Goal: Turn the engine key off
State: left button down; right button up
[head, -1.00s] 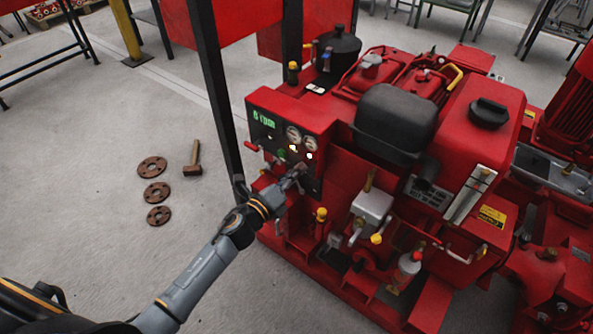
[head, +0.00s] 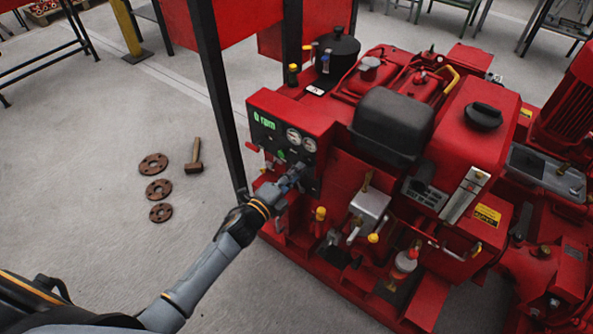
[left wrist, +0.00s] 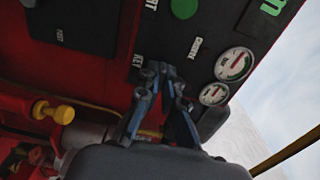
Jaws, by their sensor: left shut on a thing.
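The red engine (head: 400,150) has a black control panel (head: 268,128) on its left end, with a green display that reads like 0 rpm. My left gripper (head: 294,176) reaches the lower part of this panel. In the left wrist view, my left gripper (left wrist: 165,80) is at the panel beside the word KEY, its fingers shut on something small. The engine key itself is hidden by the fingers, so its angle cannot be told. My right gripper is not in view.
Two round gauges (left wrist: 234,64) and a green button (left wrist: 184,8) sit close to the gripper. A yellow knob (left wrist: 58,112) sticks out below. A black post (head: 215,90) stands left of the panel. A hammer (head: 194,158) and rusty flanges (head: 154,164) lie on the floor.

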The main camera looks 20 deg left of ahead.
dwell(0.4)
pick_arm(q)
jog(key=c, duration=1.5)
grip_release()
jog(key=shift+s, duration=0.1)
jog(key=v, duration=1.2)
